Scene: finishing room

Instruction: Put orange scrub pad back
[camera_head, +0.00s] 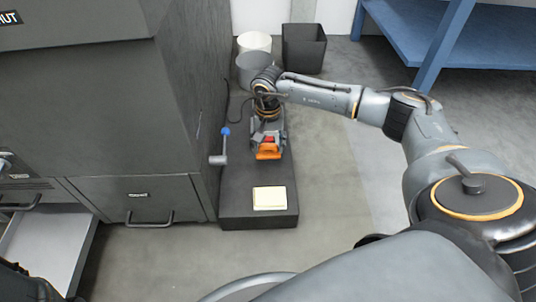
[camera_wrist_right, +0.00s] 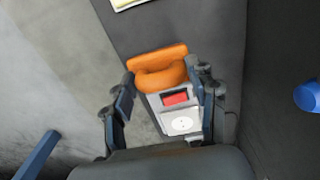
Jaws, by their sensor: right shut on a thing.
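The orange scrub pad (camera_head: 268,152) shows at the end of my right arm, above the low dark bench. In the right wrist view the orange part (camera_wrist_right: 158,66) is a curved handle-like piece joined to a grey body (camera_wrist_right: 180,120) with a red patch and a white round mark. My right gripper (camera_head: 267,139) points down and its fingers stand on both sides of this thing, shut on it. I cannot tell whether it touches the bench.
The dark bench (camera_head: 240,205) bears a pale yellow block (camera_head: 270,198) near its front end. A blue-knobbed lever (camera_head: 222,147) stands out from the dark cabinet (camera_head: 110,100). Bins (camera_head: 304,48) stand behind. An open drawer (camera_head: 45,245) is at left. Floor right of the bench is clear.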

